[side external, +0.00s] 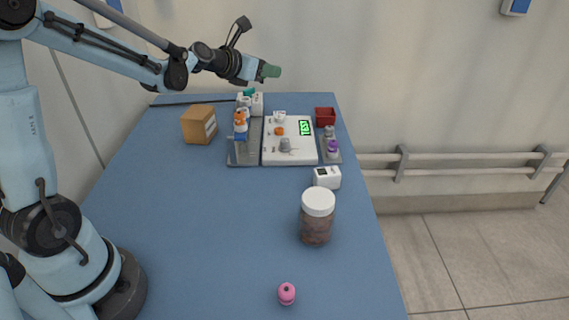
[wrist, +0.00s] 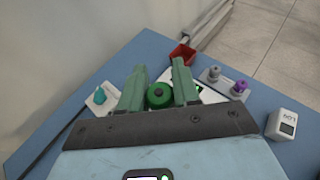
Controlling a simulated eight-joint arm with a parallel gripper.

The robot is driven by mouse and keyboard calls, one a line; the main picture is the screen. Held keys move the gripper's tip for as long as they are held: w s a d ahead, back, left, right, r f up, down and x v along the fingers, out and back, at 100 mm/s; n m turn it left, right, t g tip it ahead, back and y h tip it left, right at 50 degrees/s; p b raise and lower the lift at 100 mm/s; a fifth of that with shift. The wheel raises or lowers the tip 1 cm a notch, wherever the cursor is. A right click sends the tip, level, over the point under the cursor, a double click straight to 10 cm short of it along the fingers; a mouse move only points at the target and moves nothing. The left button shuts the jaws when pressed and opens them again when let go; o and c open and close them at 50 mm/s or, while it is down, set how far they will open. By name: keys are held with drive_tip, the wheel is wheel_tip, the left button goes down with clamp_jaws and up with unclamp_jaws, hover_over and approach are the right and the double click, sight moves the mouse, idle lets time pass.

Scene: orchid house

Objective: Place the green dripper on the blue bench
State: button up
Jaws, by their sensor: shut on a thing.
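The green dripper (wrist: 158,95) is a small round green piece with a dark centre, seen between the fingers in the wrist view. My gripper (wrist: 158,84) has pale green fingers and is shut on it. In the side view my gripper (side external: 270,71) is raised above the far end of the blue bench (side external: 215,220), near the wall. I cannot tell the dripper apart from the fingers there. The bench also shows in the wrist view (wrist: 42,140).
The left-front bench is clear.

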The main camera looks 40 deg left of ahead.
drive_tip(key=a+f, duration=0.1)
drive_tip(key=a, duration=0.2)
drive_tip(key=w+a+f, duration=0.1)
drive_tip(key=a+f, duration=0.1)
drive_tip(key=a, duration=0.1)
drive_tip(key=a+f, duration=0.2)
drive_tip(key=a, duration=0.1)
drive_tip(key=shift+w+f, duration=0.2)
drive_tip(key=shift+f, duration=1.85)
drive_tip(key=shift+f, duration=0.15)
drive_tip(key=o, duration=1)
drive_tip(key=shift+s, duration=0.1)
drive_tip(key=shift+o, duration=0.2)
drive_tip(key=v, duration=1.2)
drive_tip(key=shift+d, duration=0.2)
